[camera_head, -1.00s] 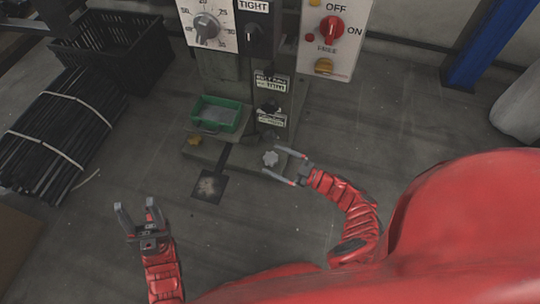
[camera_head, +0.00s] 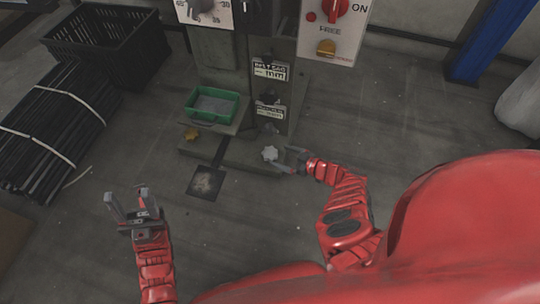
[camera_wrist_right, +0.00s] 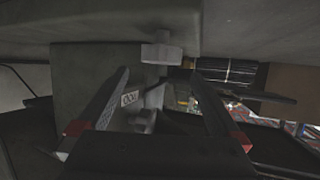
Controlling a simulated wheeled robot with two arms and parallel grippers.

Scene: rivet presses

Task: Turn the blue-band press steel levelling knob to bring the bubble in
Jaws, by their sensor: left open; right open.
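The press (camera_head: 222,65) stands at the top centre of the head view. A pale steel star-shaped knob (camera_head: 270,153) sits at the right of its low base; a yellowish knob (camera_head: 191,135) sits at the left. My right gripper (camera_head: 284,158) is open just right of the steel knob, fingers pointing at it. In the right wrist view a grey knob (camera_wrist_right: 162,50) shows ahead, between and slightly above the open fingertips. I cannot tell whether they touch it. My left gripper (camera_head: 126,193) is open and empty over the floor. I make out no bubble and no blue band.
A green tray (camera_head: 238,108) sits on the press above the base. A panel with red and yellow controls (camera_head: 330,32) hangs at upper right. A black crate (camera_head: 105,45) and dark rods (camera_head: 50,130) lie left. A blue post (camera_head: 487,45) stands right. The front floor is clear.

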